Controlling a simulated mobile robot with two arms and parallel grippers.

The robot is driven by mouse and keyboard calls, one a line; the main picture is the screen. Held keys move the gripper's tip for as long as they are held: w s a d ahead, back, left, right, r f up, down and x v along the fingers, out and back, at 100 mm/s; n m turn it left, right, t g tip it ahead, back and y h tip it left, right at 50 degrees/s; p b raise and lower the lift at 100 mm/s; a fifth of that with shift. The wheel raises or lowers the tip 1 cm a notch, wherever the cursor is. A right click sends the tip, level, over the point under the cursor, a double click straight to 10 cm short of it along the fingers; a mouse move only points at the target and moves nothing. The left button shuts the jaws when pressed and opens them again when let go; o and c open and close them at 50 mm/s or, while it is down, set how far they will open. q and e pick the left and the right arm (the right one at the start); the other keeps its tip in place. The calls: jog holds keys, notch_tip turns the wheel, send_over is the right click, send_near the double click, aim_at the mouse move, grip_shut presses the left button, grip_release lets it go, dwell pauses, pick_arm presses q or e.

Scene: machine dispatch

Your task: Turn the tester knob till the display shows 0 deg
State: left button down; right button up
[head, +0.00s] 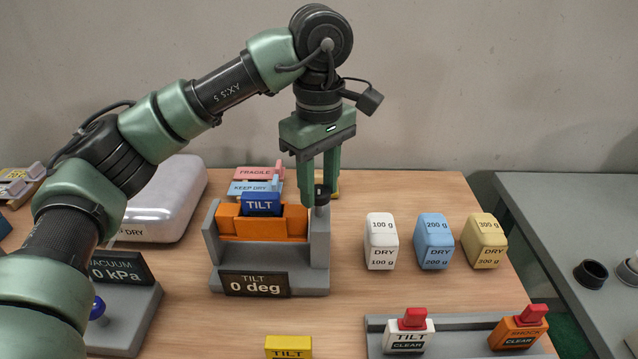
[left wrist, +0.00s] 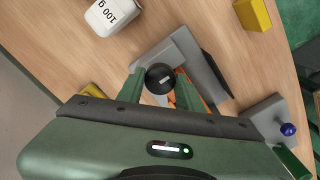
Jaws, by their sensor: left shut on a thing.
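The tilt tester (head: 270,250) stands on the table, a grey frame with an orange cradle (head: 262,227) that holds a blue block marked TILT (head: 262,204). Its display (head: 254,285) reads "TILT 0 deg". The dark knob (head: 322,194) is on top of the right post. My left gripper (head: 320,190) points down and is shut on the knob. In the left wrist view the round knob (left wrist: 160,77) lies between the two green fingers (left wrist: 158,88). My right gripper is in neither view.
Dry weights of 100 g (head: 381,242), 200 g (head: 434,242) and 300 g (head: 484,242) stand to the right. The vacuum unit (head: 125,315) with a blue knob is at left. Stamps marked TILT CLEAR (head: 408,338) and SHOCK CLEAR (head: 518,330) stand at front right.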

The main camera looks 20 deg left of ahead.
aim_at(319, 189)
pick_arm(q)
jog(key=shift+r, duration=0.1)
jog(key=c, duration=0.9)
grip_release()
jog(key=shift+c, duration=0.2)
notch_tip(319, 189, up, 8)
jog(key=shift+f, duration=0.15)
